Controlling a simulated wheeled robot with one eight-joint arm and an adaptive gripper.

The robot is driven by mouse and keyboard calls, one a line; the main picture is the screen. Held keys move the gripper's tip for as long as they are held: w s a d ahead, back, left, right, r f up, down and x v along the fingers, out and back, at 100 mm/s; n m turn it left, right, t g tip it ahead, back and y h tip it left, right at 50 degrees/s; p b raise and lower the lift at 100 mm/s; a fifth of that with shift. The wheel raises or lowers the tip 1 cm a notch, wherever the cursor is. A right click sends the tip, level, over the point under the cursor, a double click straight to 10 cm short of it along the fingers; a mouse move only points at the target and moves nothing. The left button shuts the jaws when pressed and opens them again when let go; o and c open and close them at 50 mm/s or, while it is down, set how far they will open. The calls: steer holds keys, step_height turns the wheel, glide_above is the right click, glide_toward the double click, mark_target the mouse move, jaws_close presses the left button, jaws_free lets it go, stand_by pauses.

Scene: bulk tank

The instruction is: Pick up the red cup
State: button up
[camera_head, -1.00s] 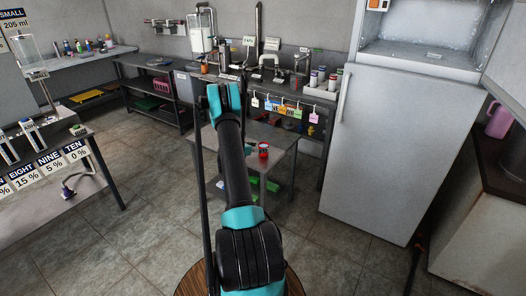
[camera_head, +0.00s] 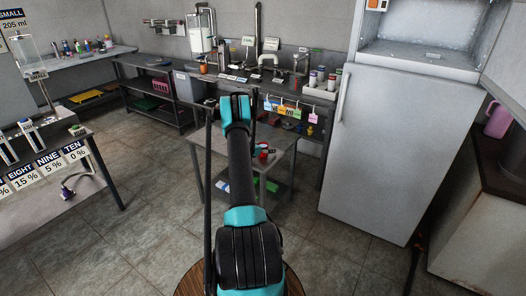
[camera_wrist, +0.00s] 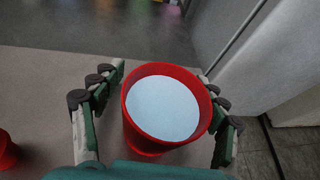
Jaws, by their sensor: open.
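A red cup (camera_wrist: 135,139) stands upright on the small grey table in the wrist view, its inside showing a flat pale blue-white surface. My gripper (camera_wrist: 164,78) is open, with one finger at each side of the cup. A second red object (camera_wrist: 6,151) is cut off at the left edge of the wrist view.
A tall grey fridge (camera_head: 385,150) stands right of the small table. A back counter (camera_head: 225,76) holds a tank, pipes, bottles and hanging coloured tags. A side table with number cards (camera_head: 50,165) is at the left. The floor between is clear.

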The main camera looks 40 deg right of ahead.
steer(key=c, duration=1.5)
steer(key=shift+c, duration=0.2)
steer(key=shift+r, duration=0.25)
